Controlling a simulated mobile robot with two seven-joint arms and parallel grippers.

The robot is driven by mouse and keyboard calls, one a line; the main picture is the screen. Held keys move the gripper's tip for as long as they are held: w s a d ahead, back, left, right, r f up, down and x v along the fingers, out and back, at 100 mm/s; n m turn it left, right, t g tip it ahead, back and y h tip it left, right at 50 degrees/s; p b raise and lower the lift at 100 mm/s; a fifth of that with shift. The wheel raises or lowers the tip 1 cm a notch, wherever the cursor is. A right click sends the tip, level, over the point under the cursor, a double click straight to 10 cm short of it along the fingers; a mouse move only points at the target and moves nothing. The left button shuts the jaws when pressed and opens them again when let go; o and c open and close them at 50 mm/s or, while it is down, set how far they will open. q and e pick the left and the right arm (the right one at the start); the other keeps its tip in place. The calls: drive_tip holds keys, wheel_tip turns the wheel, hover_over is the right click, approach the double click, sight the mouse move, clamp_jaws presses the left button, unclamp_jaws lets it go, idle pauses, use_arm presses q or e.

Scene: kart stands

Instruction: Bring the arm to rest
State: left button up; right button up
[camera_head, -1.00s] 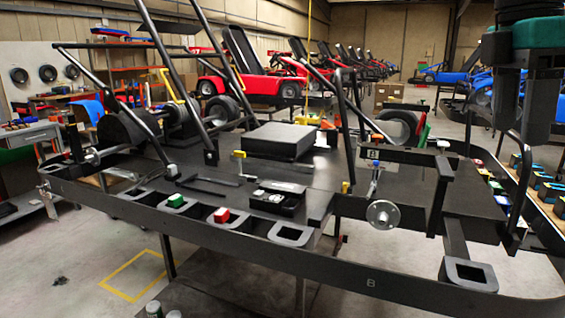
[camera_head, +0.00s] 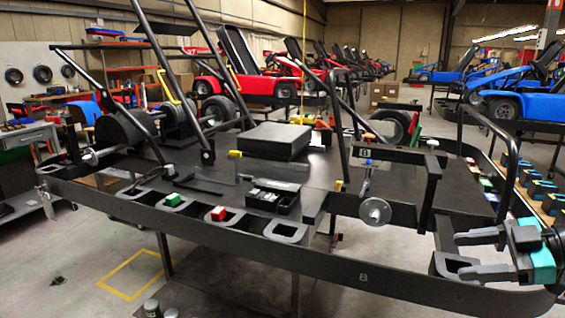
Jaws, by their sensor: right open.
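My right gripper (camera_head: 468,256) shows at the lower right in the head view. Its two grey fingers point left and stand apart, with nothing between them. Its body is black with a teal band. It is at the right front corner of the black kart stand (camera_head: 340,268), in front of the stand's rim in the picture; I cannot tell whether it touches. My left gripper is not in view.
A black tray (camera_head: 274,197) and a dark box (camera_head: 274,140) are on the deck. A metal disc (camera_head: 375,212) hangs at the front. Tubes rise from the frame.

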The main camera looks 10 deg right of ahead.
drive_tip(key=s+a+f+m+t+h, duration=0.2)
drive_tip(key=s+f+m+t+h, duration=0.15)
drive_tip(key=f, duration=0.55)
drive_tip(key=s+a+f+m+t+h, duration=0.2)
drive_tip(key=f+m+t, duration=0.25)
drive_tip(key=f, duration=0.55)
drive_tip(key=s+a+f+m+g+h, duration=0.1)
drive_tip(key=s+a+f, duration=0.3)
drive_tip(key=a, duration=0.4)
drive_tip(key=s+a+f+m+g+h, duration=0.2)
drive_tip(key=s+a+f+m+g, duration=0.1)
drive_tip(key=a+f, duration=0.3)
drive_tip(key=shift+s+a+f+m+g+p, duration=0.2)
drive_tip(key=shift+s+a+m+g+p, duration=0.25)
drive_tip(key=shift+a, duration=0.65)
